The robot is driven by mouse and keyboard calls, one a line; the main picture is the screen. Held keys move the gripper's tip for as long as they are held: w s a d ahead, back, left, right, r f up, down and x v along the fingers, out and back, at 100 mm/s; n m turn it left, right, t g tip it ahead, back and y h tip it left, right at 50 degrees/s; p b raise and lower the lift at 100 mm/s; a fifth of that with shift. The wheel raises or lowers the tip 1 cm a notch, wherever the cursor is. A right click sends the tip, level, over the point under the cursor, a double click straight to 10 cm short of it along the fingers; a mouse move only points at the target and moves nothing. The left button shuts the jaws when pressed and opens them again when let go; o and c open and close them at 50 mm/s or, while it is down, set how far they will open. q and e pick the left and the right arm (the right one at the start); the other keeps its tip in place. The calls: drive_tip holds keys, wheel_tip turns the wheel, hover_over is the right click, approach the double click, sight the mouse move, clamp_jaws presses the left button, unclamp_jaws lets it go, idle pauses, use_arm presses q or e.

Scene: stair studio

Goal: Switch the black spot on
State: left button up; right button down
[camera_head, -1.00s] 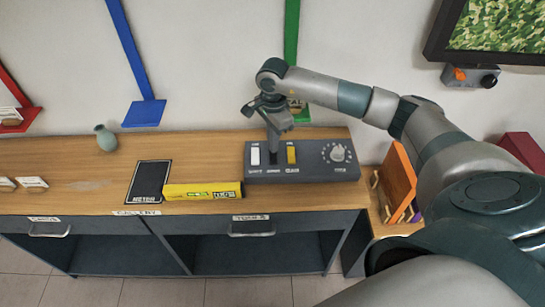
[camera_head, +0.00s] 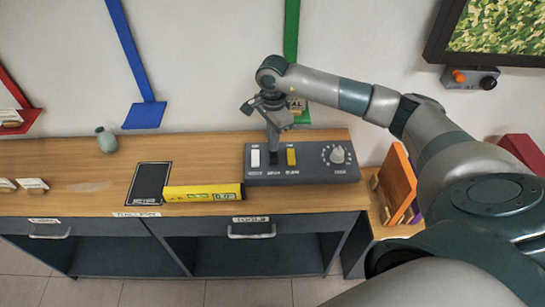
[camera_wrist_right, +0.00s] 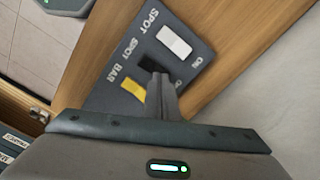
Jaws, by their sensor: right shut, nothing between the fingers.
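A dark grey control box (camera_head: 310,176) sits on the wooden counter, with a white switch, a black switch and a yellow switch in a row and a round dial at its right end. My right gripper (camera_head: 272,145) points down at the black switch (camera_head: 274,158), its fingers shut and empty. In the right wrist view, the fingertips (camera_wrist_right: 160,80) overlap the black switch (camera_wrist_right: 149,65), between the white switch (camera_wrist_right: 174,41) and the yellow switch (camera_wrist_right: 134,89). The fingers partly hide the black switch; I cannot tell whether they touch it. My left gripper is out of view.
A yellow level (camera_head: 203,192) and a black card (camera_head: 150,183) lie left of the box. A small vase (camera_head: 106,140) stands farther left. An orange board (camera_head: 397,182) stands right of the counter. A framed picture (camera_head: 500,27) hangs at upper right.

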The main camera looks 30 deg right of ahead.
sight(273, 154)
drive_tip(key=shift+r+p, duration=0.9)
drive_tip(key=shift+r, duration=1.65)
